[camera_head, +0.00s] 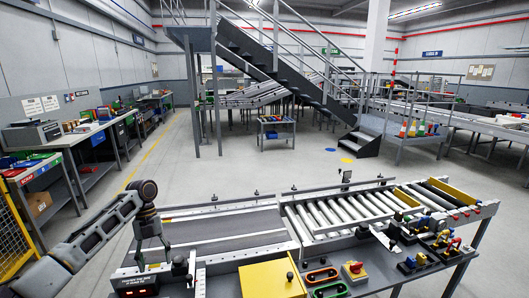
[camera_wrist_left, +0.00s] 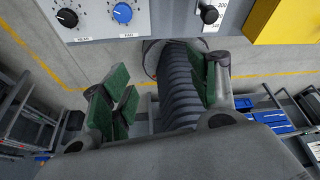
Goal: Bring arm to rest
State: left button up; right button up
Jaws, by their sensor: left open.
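My left arm comes in from the left in the head view and bends down at the wrist. My left gripper (camera_head: 153,256) hangs at the near left end of the workbench, beside a small control box with a lit display (camera_head: 135,284). In the left wrist view the gripper (camera_wrist_left: 162,88) is open, its green-padded fingers well apart, with nothing held between them. My right gripper is not in view.
The bench carries a grey belt (camera_head: 225,224), a roller conveyor (camera_head: 335,213), a yellow box (camera_head: 271,279) and several small parts at the right. A yellow mesh guard (camera_head: 12,236) stands at the left.

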pick_arm(q)
jog(key=s+d+f+n+t, duration=0.1)
jog(key=s+d+f+n, duration=0.55)
jog(key=d+f, duration=0.7)
jog(key=s+d+f+n+t, duration=0.1)
jog(key=s+d+n+t, duration=0.1)
jog(key=s+d+n, duration=0.35)
jog(key=s+d+f+n+t, duration=0.2)
jog(key=s+n, duration=0.5)
jog(key=s, duration=0.2)
jog(key=s+a+r+n+t+y, duration=0.2)
jog(key=s+a+r+n+t, duration=0.15)
jog(key=s+a+n, duration=0.45)
notch_tip(320, 180, down, 32)
jog(key=s+f+n+g, duration=0.1)
jog(key=g, duration=0.1)
jog(key=s+a+f, duration=0.2)
jog(key=s+f, duration=0.7)
jog(key=s, duration=0.2)
jog(key=s+a+f+g, duration=0.1)
jog(key=s+a+f, duration=0.1)
jog(key=s+f, duration=0.8)
jog(key=shift+s+a+f, duration=0.15)
jog(key=shift+s+a, duration=0.1)
jog(key=shift+s, duration=0.4)
